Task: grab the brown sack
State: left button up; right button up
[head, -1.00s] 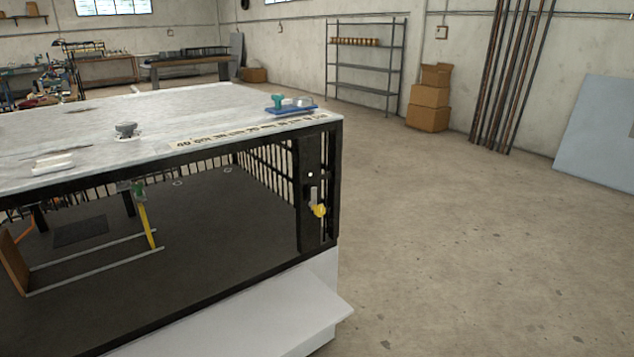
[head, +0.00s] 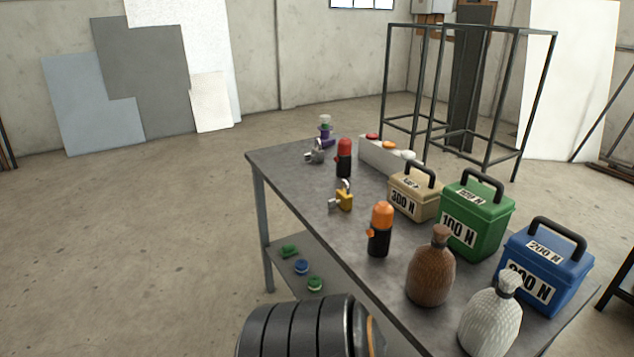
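The brown sack (head: 431,272) stands upright on the dark grey table (head: 330,232), near its close right part. It is a rounded, textured bag with a tied neck. A white sack (head: 490,318) stands just in front and to the right of it. The green 100 N box (head: 474,221) is behind it, and a black bottle with an orange cap (head: 380,232) is to its left. Neither of my grippers is in view.
A tan 300 N box (head: 412,197) and a blue 200 N box (head: 545,265) share the table. A yellow padlock-like piece (head: 342,202) lies further left. Open floor (head: 130,240) lies left of the table.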

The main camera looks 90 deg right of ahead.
aim_at(431, 275)
jog(key=z, duration=3.5)
jog(key=j+z, duration=0.2)
jog(key=j, duration=1.45)
